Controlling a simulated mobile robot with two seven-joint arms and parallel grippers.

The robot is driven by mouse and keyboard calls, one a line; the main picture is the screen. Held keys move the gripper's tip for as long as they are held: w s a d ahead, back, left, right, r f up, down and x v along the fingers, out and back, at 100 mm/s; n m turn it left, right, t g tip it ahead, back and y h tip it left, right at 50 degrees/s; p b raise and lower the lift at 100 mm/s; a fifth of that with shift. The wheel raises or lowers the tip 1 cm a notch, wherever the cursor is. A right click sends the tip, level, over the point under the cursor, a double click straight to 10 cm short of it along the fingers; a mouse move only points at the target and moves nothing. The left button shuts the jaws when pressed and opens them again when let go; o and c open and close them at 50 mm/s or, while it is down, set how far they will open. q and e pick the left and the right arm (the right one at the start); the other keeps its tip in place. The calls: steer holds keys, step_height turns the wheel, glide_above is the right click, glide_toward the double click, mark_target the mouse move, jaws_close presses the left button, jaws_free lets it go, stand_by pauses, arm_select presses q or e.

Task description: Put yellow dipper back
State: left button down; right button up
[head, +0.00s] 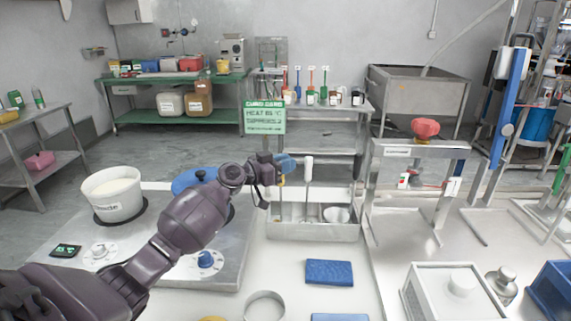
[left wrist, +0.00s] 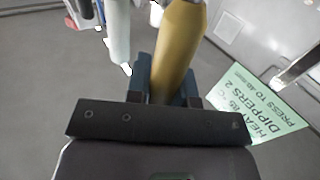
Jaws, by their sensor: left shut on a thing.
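My left gripper (head: 284,166) is shut on the yellow dipper, whose thick yellow handle (left wrist: 178,45) rises between the fingers in the left wrist view. In the head view only a little of the yellow dipper (head: 281,180) shows by the fingertips, and its lower end is hard to make out. The gripper is over the left part of a steel tray (head: 312,233) with compartments. A white-handled dipper (head: 308,170) stands upright in the tray, just right of the gripper. Its pale handle (left wrist: 117,35) also shows in the left wrist view. My right gripper is not in view.
A green card (head: 264,117) stands behind the tray. A hotplate unit with a white pot (head: 112,192) is at left. A blue sponge (head: 329,272) and a metal ring (head: 265,305) lie in front. A steel stand (head: 418,150) is at right.

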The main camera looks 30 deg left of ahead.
arm_select(q)
steer(key=shift+f, duration=0.3)
steer(key=c, duration=1)
jaws_free()
steer(key=shift+r, duration=0.15)
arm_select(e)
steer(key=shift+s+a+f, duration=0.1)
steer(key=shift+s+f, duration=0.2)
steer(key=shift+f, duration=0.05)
arm_select(q)
steer(key=shift+r, duration=0.1)
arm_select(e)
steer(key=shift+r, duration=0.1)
arm_select(q)
steer(key=v, duration=1.2)
steer(key=shift+b, duration=0.3)
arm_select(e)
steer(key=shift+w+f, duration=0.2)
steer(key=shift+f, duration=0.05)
arm_select(q)
steer(key=shift+r, duration=0.1)
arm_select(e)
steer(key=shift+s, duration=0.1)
